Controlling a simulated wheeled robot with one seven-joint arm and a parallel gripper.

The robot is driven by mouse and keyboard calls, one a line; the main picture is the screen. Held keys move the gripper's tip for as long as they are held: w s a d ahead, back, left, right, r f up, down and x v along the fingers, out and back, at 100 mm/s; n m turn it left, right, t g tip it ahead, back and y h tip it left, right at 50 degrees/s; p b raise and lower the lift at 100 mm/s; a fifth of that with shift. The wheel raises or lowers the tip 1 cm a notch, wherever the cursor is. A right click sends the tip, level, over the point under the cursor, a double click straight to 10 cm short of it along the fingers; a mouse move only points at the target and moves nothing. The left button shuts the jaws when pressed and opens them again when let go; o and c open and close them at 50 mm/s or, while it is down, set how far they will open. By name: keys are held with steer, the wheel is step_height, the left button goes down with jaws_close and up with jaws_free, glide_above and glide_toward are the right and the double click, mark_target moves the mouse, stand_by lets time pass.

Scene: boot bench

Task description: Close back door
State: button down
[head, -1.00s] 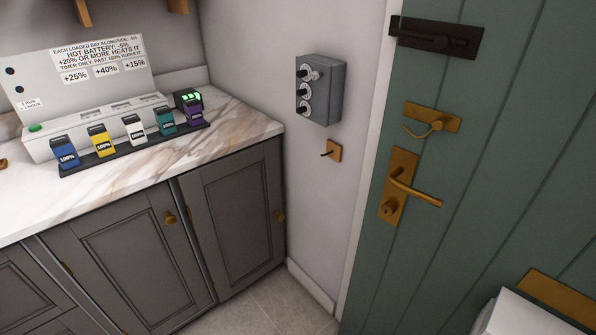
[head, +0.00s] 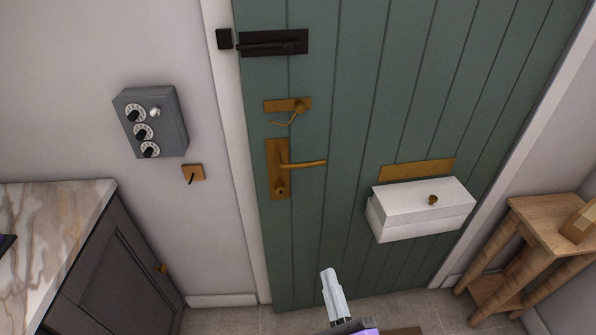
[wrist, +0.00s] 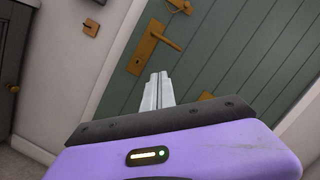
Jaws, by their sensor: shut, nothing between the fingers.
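The green plank door (head: 345,130) fills the middle of the head view and appears to sit in or very near its white frame. It carries a brass lever handle (head: 300,164), a brass latch plate with a hook (head: 288,106) and a black bolt (head: 275,43) near its left edge. A black keeper (head: 224,39) is on the frame beside the bolt. My gripper (head: 328,272) is shut and empty, low in front of the door and below the handle. In the wrist view my gripper (wrist: 157,78) points up toward the door (wrist: 220,50), apart from the handle (wrist: 160,36).
A white box (head: 420,212) is mounted on the door's lower right, under a brass plate. A wooden side table (head: 550,225) stands at right. A marble-topped cabinet (head: 60,225) stands at left. A grey dial box (head: 150,122) hangs on the wall. Some floor shows before the door.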

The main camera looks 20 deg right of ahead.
steer(key=w+d+r+m+p, duration=0.1)
steer(key=w+r+m+p, duration=0.1)
steer(key=w, duration=0.5)
steer(key=w+d+r+m+h+p, duration=0.1)
steer(key=w+r+m+p, duration=0.1)
steer(key=w, duration=0.6)
steer(key=w+d+r+m+h+p, duration=0.1)
steer(key=w+r+m+p, duration=0.1)
steer(key=w+m, duration=0.3)
steer(key=w+r, duration=0.1)
steer(key=w, duration=0.2)
steer(key=shift+w+d+r+m, duration=0.15)
steer(key=shift+d+r+m, duration=0.2)
steer(key=shift+m, duration=0.05)
